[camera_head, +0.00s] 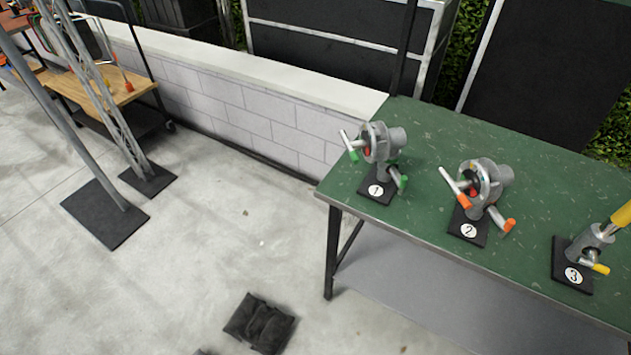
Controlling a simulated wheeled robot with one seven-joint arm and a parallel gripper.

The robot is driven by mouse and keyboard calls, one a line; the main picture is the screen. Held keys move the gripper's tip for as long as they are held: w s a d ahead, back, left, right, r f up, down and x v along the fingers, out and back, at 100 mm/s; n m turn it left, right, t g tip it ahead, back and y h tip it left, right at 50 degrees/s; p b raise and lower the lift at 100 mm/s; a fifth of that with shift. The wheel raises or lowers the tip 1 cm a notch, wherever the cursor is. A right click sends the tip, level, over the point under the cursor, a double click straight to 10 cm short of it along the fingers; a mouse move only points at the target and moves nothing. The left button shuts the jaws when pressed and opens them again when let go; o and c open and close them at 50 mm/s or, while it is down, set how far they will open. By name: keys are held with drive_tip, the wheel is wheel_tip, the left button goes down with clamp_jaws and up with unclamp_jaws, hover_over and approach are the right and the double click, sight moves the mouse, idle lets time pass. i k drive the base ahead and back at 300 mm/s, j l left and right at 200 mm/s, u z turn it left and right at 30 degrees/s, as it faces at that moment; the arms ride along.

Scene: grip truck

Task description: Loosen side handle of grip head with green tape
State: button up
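The grip head with green tape (381,144) stands upright on the black base marked 1 (376,191), near the left end of the green table. One of its handles (350,146) sticks out at the upper left, with a grey bar and a green tip. A second green-tipped handle (402,182) sits low on its right side, close above the base. Which way either handle is turned, tight or loose, cannot be told. My gripper is not in view, and nothing touches the grip head.
On the green table (440,130), an orange-taped grip head (490,180) stands on base 2 and a yellow-taped one (590,240) on base 3. A black sandbag (259,323) lies on the floor left of the table. Concrete floor (190,260) is mostly clear.

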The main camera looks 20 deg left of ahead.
sight(400, 180)
drive_tip(key=u, duration=0.35)
drive_tip(key=i+j+z, duration=0.1)
drive_tip(key=z, duration=0.3)
drive_tip(key=i+j+z, duration=0.15)
drive_tip(key=z, duration=0.2)
drive_tip(key=i+j+z, duration=0.1)
drive_tip(key=z, duration=0.3)
drive_tip(key=j, duration=0.1)
